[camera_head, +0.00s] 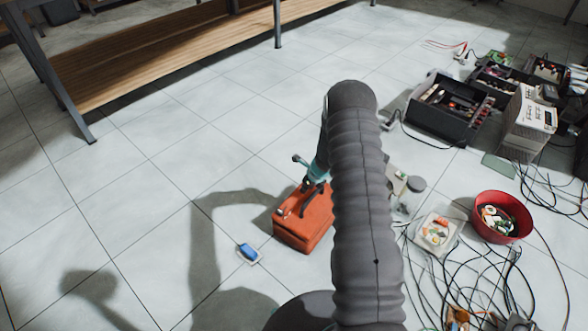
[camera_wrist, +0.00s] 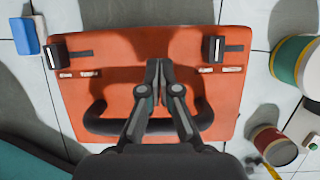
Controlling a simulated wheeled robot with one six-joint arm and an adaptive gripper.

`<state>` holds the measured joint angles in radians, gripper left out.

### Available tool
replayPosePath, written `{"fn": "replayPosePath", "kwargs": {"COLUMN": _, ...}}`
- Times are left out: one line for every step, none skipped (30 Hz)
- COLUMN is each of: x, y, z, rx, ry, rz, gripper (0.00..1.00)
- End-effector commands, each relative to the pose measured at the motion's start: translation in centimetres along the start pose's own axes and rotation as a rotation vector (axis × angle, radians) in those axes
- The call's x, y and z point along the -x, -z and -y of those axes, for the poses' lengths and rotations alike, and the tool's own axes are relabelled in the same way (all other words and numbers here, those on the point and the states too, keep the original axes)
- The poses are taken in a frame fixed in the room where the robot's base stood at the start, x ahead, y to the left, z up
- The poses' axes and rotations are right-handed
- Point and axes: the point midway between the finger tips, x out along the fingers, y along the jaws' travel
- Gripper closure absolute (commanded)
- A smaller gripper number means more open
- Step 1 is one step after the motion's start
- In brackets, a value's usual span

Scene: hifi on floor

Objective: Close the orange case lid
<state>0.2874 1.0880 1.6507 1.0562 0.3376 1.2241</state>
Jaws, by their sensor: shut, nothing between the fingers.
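The orange case (camera_head: 302,232) sits on the tiled floor, partly hidden behind my arm in the head view. Its top looks flat and level with the body, with no raised lid visible. In the wrist view, the orange surface (camera_wrist: 228,112) fills the middle, with a black handle (camera_wrist: 98,118) and two dark latches (camera_wrist: 55,52) (camera_wrist: 213,50). My gripper (camera_wrist: 158,66) is shut and empty over the middle of this surface, its fingers crossing in front of the handle. I cannot tell whether the fingertips touch the case.
A blue object (camera_head: 248,251) lies on the floor left of the case. A red bowl (camera_head: 520,224), a black toolbox (camera_head: 436,125) and loose black cables (camera_head: 455,275) are on the right. A wooden bench (camera_head: 150,65) stands behind. The floor to the left is mostly clear.

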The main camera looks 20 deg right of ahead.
Motion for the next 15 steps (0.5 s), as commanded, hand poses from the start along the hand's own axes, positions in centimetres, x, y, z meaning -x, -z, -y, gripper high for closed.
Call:
{"fn": "replayPosePath", "kwargs": {"x": 1.9, "y": -0.7, "z": 0.1, "rx": 0.000, "ry": 0.002, "rz": 0.002, "gripper": 1.00}}
{"fn": "replayPosePath", "kwargs": {"x": 2.5, "y": -0.9, "z": 0.1, "rx": 0.000, "ry": 0.003, "rz": 0.002, "gripper": 1.00}}
{"fn": "replayPosePath", "kwargs": {"x": 2.5, "y": -1.6, "z": 0.1, "rx": 0.005, "ry": 0.003, "rz": 0.003, "gripper": 1.00}}
{"fn": "replayPosePath", "kwargs": {"x": 2.6, "y": -2.2, "z": 0.1, "rx": 0.005, "ry": 0.003, "rz": 0.004, "gripper": 1.00}}
{"fn": "replayPosePath", "kwargs": {"x": 2.8, "y": -2.9, "z": 0.1, "rx": 0.006, "ry": 0.003, "rz": 0.004, "gripper": 1.00}}
{"fn": "replayPosePath", "kwargs": {"x": 3.1, "y": -3.7, "z": 0.1, "rx": 0.006, "ry": 0.002, "rz": 0.004, "gripper": 1.00}}
{"fn": "replayPosePath", "kwargs": {"x": 3.4, "y": -4.2, "z": 0.1, "rx": 0.006, "ry": 0.002, "rz": 0.004, "gripper": 1.00}}
{"fn": "replayPosePath", "kwargs": {"x": 3.7, "y": -4.8, "z": 0.1, "rx": 0.006, "ry": 0.003, "rz": 0.005, "gripper": 1.00}}
{"fn": "replayPosePath", "kwargs": {"x": 4.0, "y": -5.6, "z": 0.1, "rx": 0.006, "ry": 0.004, "rz": 0.005, "gripper": 1.00}}
{"fn": "replayPosePath", "kwargs": {"x": 4.2, "y": -6.1, "z": 0.1, "rx": 0.006, "ry": 0.004, "rz": 0.004, "gripper": 1.00}}
{"fn": "replayPosePath", "kwargs": {"x": 4.4, "y": -6.6, "z": 0.1, "rx": 0.004, "ry": 0.003, "rz": 0.004, "gripper": 1.00}}
{"fn": "replayPosePath", "kwargs": {"x": 4.7, "y": -7.2, "z": 0.1, "rx": 0.004, "ry": 0.003, "rz": 0.005, "gripper": 1.00}}
{"fn": "replayPosePath", "kwargs": {"x": 4.8, "y": -7.6, "z": 0.1, "rx": 0.004, "ry": 0.003, "rz": 0.004, "gripper": 1.00}}
{"fn": "replayPosePath", "kwargs": {"x": 5.0, "y": -8.0, "z": 0.1, "rx": 0.004, "ry": 0.003, "rz": 0.004, "gripper": 1.00}}
{"fn": "replayPosePath", "kwargs": {"x": 5.1, "y": -8.4, "z": 0.1, "rx": 0.003, "ry": 0.002, "rz": 0.003, "gripper": 1.00}}
